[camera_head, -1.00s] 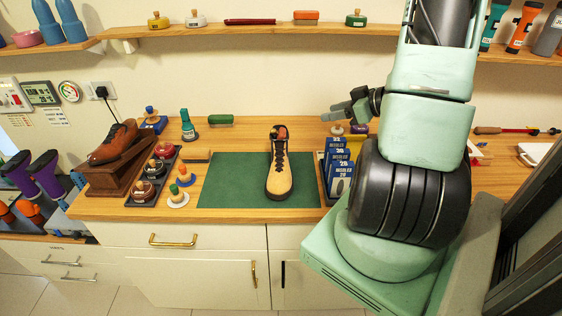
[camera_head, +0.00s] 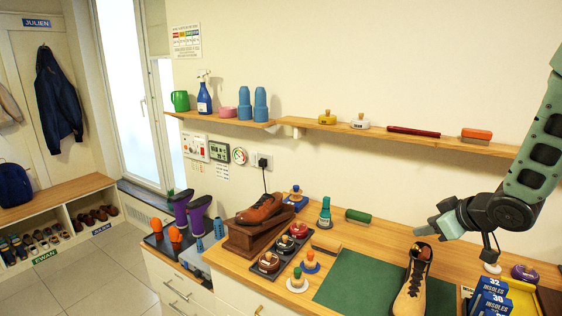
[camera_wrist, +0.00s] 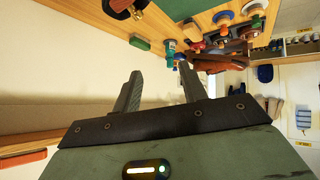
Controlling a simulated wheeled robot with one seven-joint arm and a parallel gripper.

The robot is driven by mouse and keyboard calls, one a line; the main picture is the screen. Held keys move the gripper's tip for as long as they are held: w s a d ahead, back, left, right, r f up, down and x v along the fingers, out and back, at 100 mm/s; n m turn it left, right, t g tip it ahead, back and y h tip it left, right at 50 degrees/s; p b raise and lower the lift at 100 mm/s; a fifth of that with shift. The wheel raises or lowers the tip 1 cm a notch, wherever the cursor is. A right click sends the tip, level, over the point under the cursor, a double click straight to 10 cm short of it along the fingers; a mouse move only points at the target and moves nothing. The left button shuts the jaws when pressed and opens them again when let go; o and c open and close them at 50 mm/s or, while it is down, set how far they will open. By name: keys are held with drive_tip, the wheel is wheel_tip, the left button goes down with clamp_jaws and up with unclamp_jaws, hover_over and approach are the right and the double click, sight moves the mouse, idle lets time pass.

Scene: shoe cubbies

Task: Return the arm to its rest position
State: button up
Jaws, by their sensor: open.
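My gripper (camera_head: 436,228) is at the right of the head view, above the back of the counter, to the upper right of the tan shoe (camera_head: 413,285). In the wrist view my gripper (camera_wrist: 160,82) shows two dark fingers spread apart with nothing between them. The arm reaches in from the right edge and is bent at a dark joint. The tan shoe with dark laces rests on the green mat (camera_head: 350,283), apart from the gripper.
A wooden shelf (camera_head: 370,133) runs along the wall above the counter (camera_head: 228,265). A brown shoe (camera_head: 259,208) sits on a wooden stand, near polish tins and a green brush (camera_head: 358,215). Blue insole boxes (camera_head: 490,297) stand at the right. The floor (camera_head: 95,275) at left is clear.

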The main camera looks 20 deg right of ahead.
drive_tip(key=s+a+r+n+g, duration=0.15)
drive_tip(key=a+g, duration=0.25)
drive_tip(key=a, duration=2)
drive_tip(key=s+a+n+g, duration=0.1)
drive_tip(key=s+a+g, duration=0.1)
drive_tip(key=s+a, duration=0.5)
drive_tip(key=s+a+r+n+g, duration=0.1)
drive_tip(key=s+a+n+g, duration=0.1)
drive_tip(key=s+a, duration=0.5)
drive_tip(key=s+g, duration=0.1)
drive_tip(key=s, duration=0.3)
drive_tip(key=shift+s+r, duration=0.2)
drive_tip(key=shift+s, duration=0.15)
